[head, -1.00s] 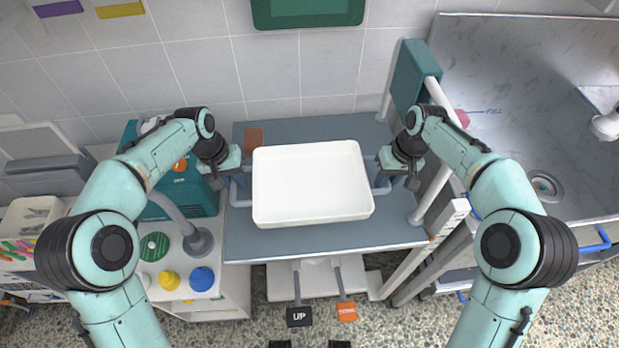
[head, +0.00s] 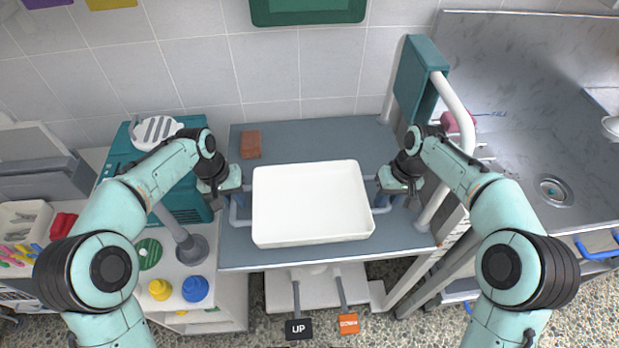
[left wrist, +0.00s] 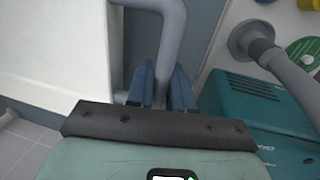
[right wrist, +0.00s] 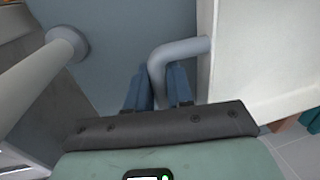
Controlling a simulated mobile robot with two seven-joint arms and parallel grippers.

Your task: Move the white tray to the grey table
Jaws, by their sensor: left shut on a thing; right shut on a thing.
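The white tray (head: 312,241) is shallow, empty and looks level over the grey table (head: 310,138). It has a grey tube handle at each short side. My left gripper (head: 232,192) is shut on the tray's left handle; the handle bar (left wrist: 172,35) runs between its blue fingers in the left wrist view. My right gripper (head: 388,191) is shut on the right handle (right wrist: 180,50). The tray's side walls show in the left wrist view (left wrist: 55,55) and the right wrist view (right wrist: 262,55). The tray's underside is hidden, so I cannot tell whether it touches the table.
A reddish-brown block (head: 250,145) lies at the table's back left. A teal machine (head: 188,205) and a side counter stand left. A white post (head: 460,110) and a steel sink unit (head: 520,120) stand right. Pedals (head: 299,329) are below the front edge.

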